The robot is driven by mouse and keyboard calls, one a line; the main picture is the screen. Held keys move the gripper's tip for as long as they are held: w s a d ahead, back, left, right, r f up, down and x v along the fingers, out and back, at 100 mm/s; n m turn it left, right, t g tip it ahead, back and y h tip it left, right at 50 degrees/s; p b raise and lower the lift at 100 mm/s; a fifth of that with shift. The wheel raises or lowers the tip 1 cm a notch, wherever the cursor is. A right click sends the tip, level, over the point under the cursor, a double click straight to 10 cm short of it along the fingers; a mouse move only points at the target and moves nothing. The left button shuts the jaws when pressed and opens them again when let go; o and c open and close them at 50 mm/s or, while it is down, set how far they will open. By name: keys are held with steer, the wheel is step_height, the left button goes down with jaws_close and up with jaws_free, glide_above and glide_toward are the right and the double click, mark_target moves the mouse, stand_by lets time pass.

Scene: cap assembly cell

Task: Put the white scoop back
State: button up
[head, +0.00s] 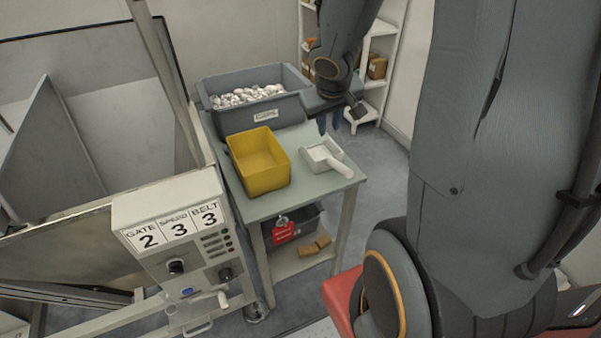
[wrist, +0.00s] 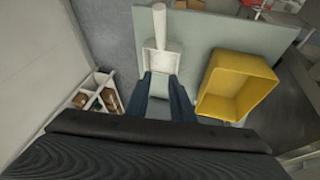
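The white scoop (head: 322,156) lies on the grey-green table (head: 300,190), right of the yellow bin (head: 262,180). My gripper (head: 330,124) is just behind the scoop, near the table's back right edge. Its two blue fingers (wrist: 161,82) are apart with nothing held between them. I cannot tell whether a fingertip touches the scoop's pan.
A grey crate (head: 290,105) full of shiny white pieces stands at the table's back. A control box (head: 170,225) stands at the front left. A dark bin with a red tag (head: 284,234) is under the table. White shelves (head: 375,70) stand behind.

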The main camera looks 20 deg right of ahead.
steer(key=s+a+g+y, duration=0.2)
steer(key=s+a+g, duration=0.1)
steer(key=s+a, duration=0.9)
steer(key=shift+s+a+f+g+y, duration=0.3)
steer(key=shift+s+a+f+g, duration=0.1)
steer(key=shift+a, duration=0.4)
